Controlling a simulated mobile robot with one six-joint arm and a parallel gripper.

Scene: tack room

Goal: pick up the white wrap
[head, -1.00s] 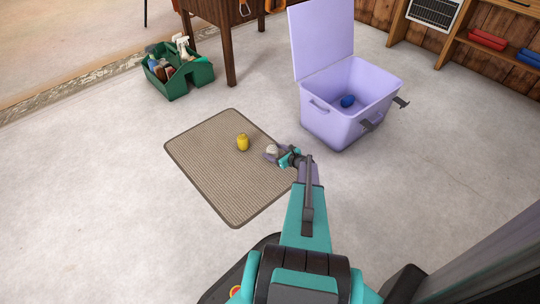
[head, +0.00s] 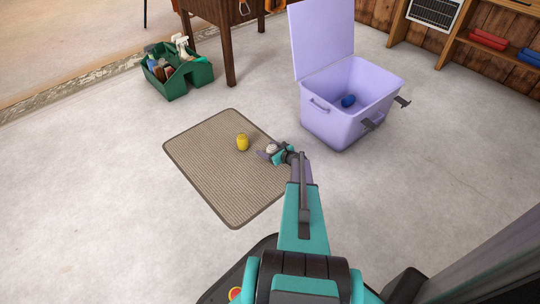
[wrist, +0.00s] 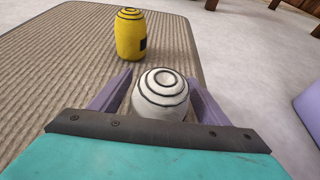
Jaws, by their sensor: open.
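The white wrap (wrist: 161,94) stands upright on the brown mat (wrist: 60,62), its end marked with dark rings. In the wrist view it lies between the two open purple fingers of my gripper (wrist: 160,98), with a small gap visible at the left finger. In the head view the white wrap (head: 271,149) is mostly hidden by my gripper (head: 268,153), which is low over the mat's right side. The wrap's lower part is hidden by my gripper's body in the wrist view.
A yellow wrap (head: 242,142) stands on the mat just beyond the white one. An open lilac trunk (head: 330,122) holds a blue wrap (head: 348,101) to the right. A green caddy (head: 178,85) with bottles stands at the back left. The floor left of the mat is clear.

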